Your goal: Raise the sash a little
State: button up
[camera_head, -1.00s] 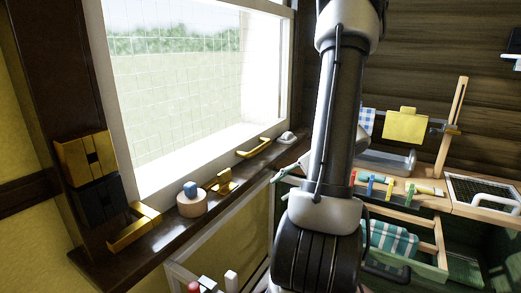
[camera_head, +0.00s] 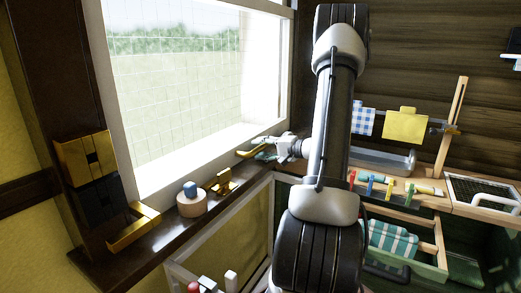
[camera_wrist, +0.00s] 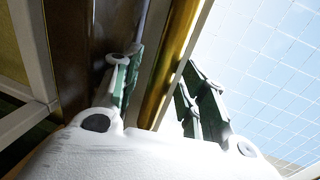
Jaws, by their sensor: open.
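The window sash (camera_head: 215,152) has a white frame with wire-grid glass; it also shows in the wrist view (camera_wrist: 262,85). A brass bar handle (camera_head: 243,153) is at the right part of its bottom rail, just above the dark sill. My gripper (camera_head: 264,150) is at the right end of this handle. In the wrist view the green fingers of my gripper (camera_wrist: 158,70) are spread, with the brass bar (camera_wrist: 176,60) running between them. I cannot tell whether either finger touches the bar. The gripper hides part of the handle in the head view.
On the dark sill (camera_head: 150,245) stand a round wooden piece with a blue top (camera_head: 191,198), a brass latch (camera_head: 221,183) and a brass bracket (camera_head: 133,228). A drying rack with cloths (camera_head: 405,125) and a wooden bench (camera_head: 405,190) are at right.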

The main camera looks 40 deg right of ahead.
jog(key=shift+w+a, duration=0.15)
jog(key=shift+w, duration=0.2)
grip_shut()
notch_tip(320, 180, up, 15)
dwell(0.5)
grip_release()
